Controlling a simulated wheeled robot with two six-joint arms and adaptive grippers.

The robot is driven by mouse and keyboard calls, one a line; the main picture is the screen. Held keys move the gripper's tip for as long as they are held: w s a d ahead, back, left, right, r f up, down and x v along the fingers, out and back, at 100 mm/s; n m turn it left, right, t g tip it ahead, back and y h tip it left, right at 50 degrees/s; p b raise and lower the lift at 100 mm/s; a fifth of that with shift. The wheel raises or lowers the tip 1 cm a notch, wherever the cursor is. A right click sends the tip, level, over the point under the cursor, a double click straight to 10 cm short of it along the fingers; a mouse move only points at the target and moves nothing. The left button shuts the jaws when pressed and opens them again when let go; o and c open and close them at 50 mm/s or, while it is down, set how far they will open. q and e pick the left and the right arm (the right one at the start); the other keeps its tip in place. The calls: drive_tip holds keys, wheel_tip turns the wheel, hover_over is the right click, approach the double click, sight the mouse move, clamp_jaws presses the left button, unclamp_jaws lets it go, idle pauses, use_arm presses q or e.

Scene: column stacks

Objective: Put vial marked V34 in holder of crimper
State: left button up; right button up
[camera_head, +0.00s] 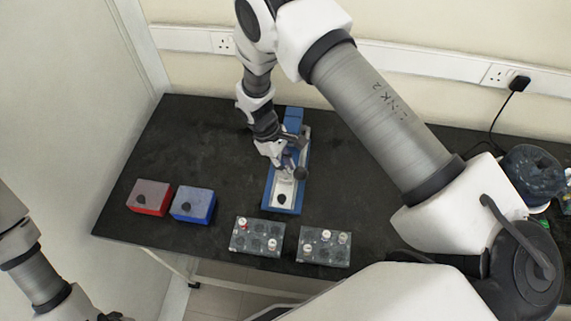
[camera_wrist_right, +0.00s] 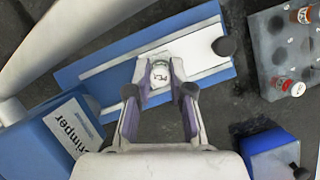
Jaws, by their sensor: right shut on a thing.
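My right gripper (camera_head: 290,166) is over the blue and white crimper (camera_head: 270,196). In the right wrist view the gripper (camera_wrist_right: 160,84) is shut on a vial (camera_wrist_right: 160,71) with a pale, marked top; the mark is too small to read surely. The vial is above or at the crimper's white plate (camera_wrist_right: 198,48); whether its base is in the holder is hidden. The crimper's labelled blue body (camera_wrist_right: 70,130) shows at the lower left there.
Two vial racks (camera_head: 250,246) (camera_head: 309,258) holding a few vials stand at the table's front. A red box (camera_head: 152,207) and a blue box (camera_head: 203,210) with dark knobs are left of the crimper. The black table (camera_head: 190,135) is clear at the back left.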

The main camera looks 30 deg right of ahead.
drive_tip(key=shift+f, duration=0.25)
drive_tip(key=o, duration=1.2)
drive_tip(key=shift+r+p, duration=2.25)
drive_tip(key=shift+r, duration=0.85)
